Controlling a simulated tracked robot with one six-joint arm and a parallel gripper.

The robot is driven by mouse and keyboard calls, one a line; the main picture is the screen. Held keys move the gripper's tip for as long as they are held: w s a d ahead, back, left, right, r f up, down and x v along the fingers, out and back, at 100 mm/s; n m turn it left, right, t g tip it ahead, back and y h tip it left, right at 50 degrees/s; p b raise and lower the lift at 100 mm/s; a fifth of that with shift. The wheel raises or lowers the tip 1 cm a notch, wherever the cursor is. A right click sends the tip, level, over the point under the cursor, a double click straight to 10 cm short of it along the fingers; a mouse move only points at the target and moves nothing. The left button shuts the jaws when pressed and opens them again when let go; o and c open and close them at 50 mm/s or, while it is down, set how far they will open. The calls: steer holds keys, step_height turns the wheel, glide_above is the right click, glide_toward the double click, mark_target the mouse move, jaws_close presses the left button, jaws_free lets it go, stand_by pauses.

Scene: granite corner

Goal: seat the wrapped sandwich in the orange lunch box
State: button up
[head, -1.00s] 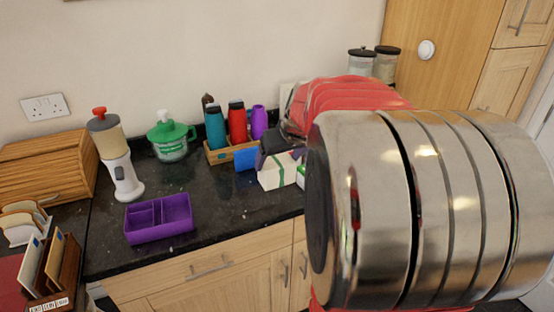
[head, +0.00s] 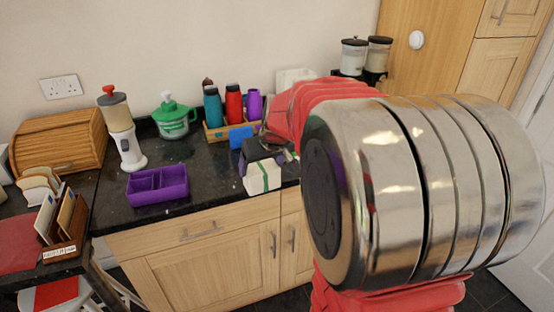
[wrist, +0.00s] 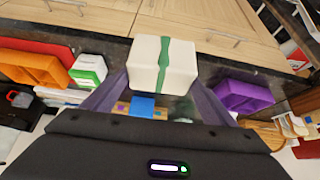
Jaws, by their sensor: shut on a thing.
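The wrapped sandwich (head: 263,178), a white block with a green band, is held in my gripper (head: 264,156) near the counter's front edge in the head view. In the wrist view the sandwich (wrist: 163,64) sits between my two dark fingers, which are shut on it. The orange lunch box (wrist: 30,67) shows at the left of the wrist view, apart from the sandwich. In the head view the lunch box is not visible; my arm covers that side.
Another white-and-green package (wrist: 88,69) lies beside the orange box. A purple divided box (head: 157,186) stands on the counter's left part. Bottles in a wooden tray (head: 229,131), a blue container (head: 240,136) and a green-lidded chopper (head: 174,118) stand behind. Bare counter lies right of the purple box.

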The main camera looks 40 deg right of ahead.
steer(key=w+a+f, duration=0.1)
steer(key=a+f, duration=0.1)
steer(key=a, duration=0.5)
steer(key=w+a+f+n+y, duration=0.1)
steer(key=w+a+f, duration=0.1)
steer(key=a, duration=0.6)
steer(key=w+a+f+n, duration=0.1)
steer(key=w+a+f, duration=0.1)
steer(key=a+f, duration=0.2)
steer(key=a, duration=0.3)
steer(key=shift+a+f, duration=0.15)
steer(key=shift+a, duration=0.05)
steer(key=shift+a+y, duration=0.1)
steer(key=shift+y, duration=0.2)
